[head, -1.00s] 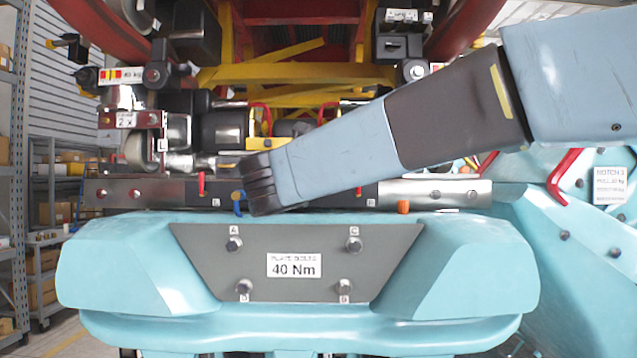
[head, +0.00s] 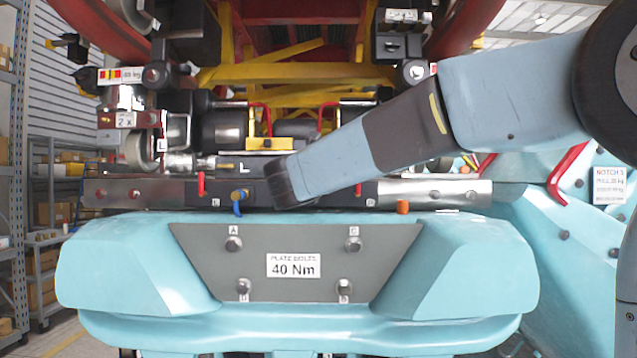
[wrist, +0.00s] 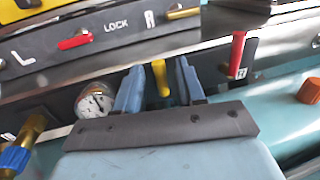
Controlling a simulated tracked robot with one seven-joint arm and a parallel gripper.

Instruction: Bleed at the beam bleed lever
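A short yellow lever (wrist: 160,80) stands up from the dark beam in the wrist view; I take it for the bleed lever, but no label on it is readable. My gripper (wrist: 160,74) is open, with one blue finger on each side of the lever and a visible gap to each. In the head view, my gripper's dark end (head: 280,185) is at the middle of the beam (head: 450,192) and hides the lever and my fingertips. A round dial gauge (wrist: 94,100) sits just left of my left finger.
A blue-handled brass valve (head: 238,199) is left of my gripper. A red lever (wrist: 235,55) and an orange cap (head: 402,207) are on its right. Behind the beam is a panel marked LOCK with a red lever (wrist: 75,39). A bolted plate (head: 330,235) is in front.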

